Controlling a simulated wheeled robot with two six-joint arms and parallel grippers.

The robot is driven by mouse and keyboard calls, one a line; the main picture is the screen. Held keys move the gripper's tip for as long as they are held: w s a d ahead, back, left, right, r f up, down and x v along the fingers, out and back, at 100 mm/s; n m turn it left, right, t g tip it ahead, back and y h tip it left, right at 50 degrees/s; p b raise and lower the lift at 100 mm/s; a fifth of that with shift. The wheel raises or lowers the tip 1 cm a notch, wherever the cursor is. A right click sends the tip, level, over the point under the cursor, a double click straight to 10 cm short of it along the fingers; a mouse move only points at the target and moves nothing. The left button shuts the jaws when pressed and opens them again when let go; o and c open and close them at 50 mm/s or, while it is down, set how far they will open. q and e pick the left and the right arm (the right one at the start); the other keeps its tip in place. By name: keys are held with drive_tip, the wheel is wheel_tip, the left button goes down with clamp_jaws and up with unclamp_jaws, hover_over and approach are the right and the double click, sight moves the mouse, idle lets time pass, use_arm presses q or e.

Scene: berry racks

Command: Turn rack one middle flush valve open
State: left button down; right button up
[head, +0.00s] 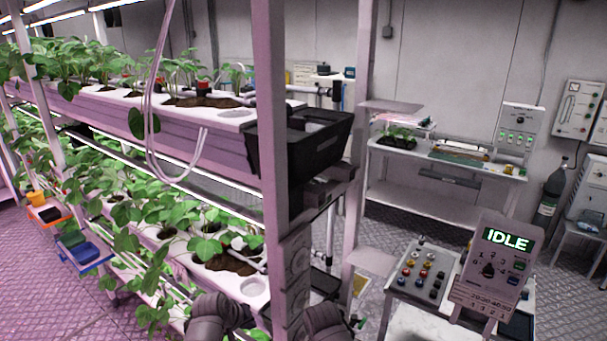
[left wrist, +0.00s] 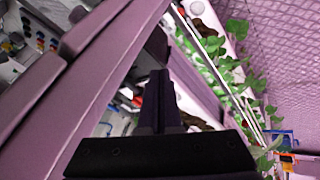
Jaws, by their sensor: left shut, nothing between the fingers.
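My left gripper (left wrist: 160,76) shows in the left wrist view with its dark fingers together and empty. It points toward the end of the plant rack, beside a pale rack post (left wrist: 85,75). In the head view dark parts of my arm (head: 215,316) stand at the bottom in front of the rack; the fingers cannot be made out there. The near rack (head: 195,138) has planted tiers and a black box (head: 300,140) at its end. I cannot identify the middle flush valve in either view. My right gripper is not in view.
A panel reading IDLE (head: 497,270) stands at the right, beside a table with several coloured knobs (head: 420,272). A white bench (head: 445,162) stands at the back wall. Rack posts (head: 272,170) are close to my arm.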

use_arm(q)
drive_tip(key=s+d+f+m+g+y+b, duration=0.1)
drive_tip(key=s+d+f+m+g+b, duration=0.2)
drive_tip(key=s+d+f+m+b, duration=0.1)
drive_tip(key=s+d+f+m+g+y+b, duration=0.2)
drive_tip(key=s+d+f+m+g+b, duration=0.1)
drive_tip(key=s+f, duration=0.6)
drive_tip(key=d+m+b, duration=0.1)
drive_tip(key=b, duration=0.1)
drive_tip(key=shift+s+f+y+b, duration=0.15)
drive_tip(key=shift+s+y+b, duration=0.15)
drive_tip(key=shift+s+b, duration=0.1)
drive_tip(key=shift+d, duration=0.2)
